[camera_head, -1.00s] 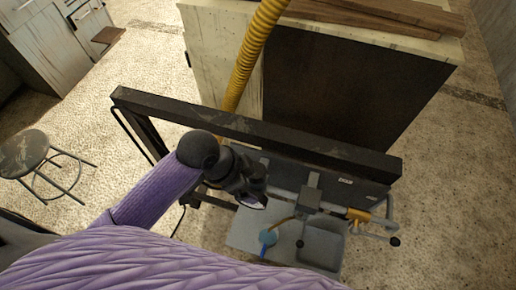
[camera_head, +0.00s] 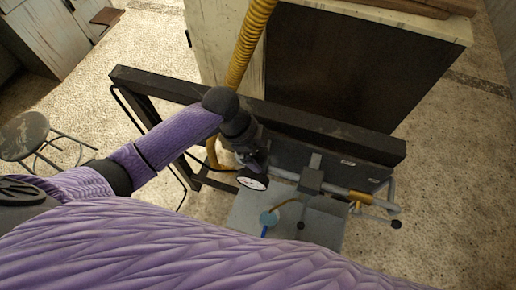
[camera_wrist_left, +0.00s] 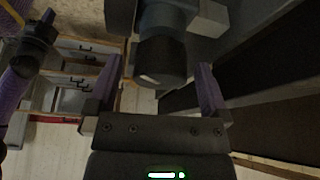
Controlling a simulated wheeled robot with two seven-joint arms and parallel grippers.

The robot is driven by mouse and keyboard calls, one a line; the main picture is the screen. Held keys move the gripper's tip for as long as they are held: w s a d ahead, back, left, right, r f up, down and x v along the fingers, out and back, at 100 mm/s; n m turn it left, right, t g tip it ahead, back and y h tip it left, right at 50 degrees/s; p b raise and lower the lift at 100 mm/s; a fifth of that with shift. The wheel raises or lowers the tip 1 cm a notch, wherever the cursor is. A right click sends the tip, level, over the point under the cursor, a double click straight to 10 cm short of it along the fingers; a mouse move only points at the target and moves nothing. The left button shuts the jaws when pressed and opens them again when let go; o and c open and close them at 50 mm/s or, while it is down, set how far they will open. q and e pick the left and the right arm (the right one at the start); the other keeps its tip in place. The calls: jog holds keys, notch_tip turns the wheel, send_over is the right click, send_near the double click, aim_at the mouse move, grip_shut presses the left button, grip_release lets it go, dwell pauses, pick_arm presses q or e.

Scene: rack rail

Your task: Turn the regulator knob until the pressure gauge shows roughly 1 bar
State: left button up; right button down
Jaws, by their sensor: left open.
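The pressure gauge (camera_head: 253,183) shows its white face just below my left gripper in the head view; its reading is too small to make out. My left gripper (camera_head: 248,158) is at the rack panel, with its fingertips hard to make out there. In the left wrist view my left gripper (camera_wrist_left: 157,88) is open, one finger on each side. A dark round knob (camera_wrist_left: 160,60), apparently the regulator knob, lies ahead between the fingers, with gaps visible at both sides. The knob is hidden in the head view. My right gripper is not in view.
A black rack beam (camera_head: 305,122) runs across behind the gripper. Grey pipework with a yellow fitting (camera_head: 358,198) is on the right. A yellow hose (camera_head: 246,48) rises behind. A stool (camera_head: 27,136) stands on the open floor at left.

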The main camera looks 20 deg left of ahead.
pick_arm(q)
jog(key=c, duration=1.3)
jog(key=shift+o, duration=0.2)
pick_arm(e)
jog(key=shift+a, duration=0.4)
pick_arm(q)
jog(key=m+g, duration=0.1)
jog(key=m, duration=0.2)
jog(key=shift+m+g+b, duration=0.4)
jog(key=shift+m+g, duration=0.1)
jog(key=shift+m, duration=0.8)
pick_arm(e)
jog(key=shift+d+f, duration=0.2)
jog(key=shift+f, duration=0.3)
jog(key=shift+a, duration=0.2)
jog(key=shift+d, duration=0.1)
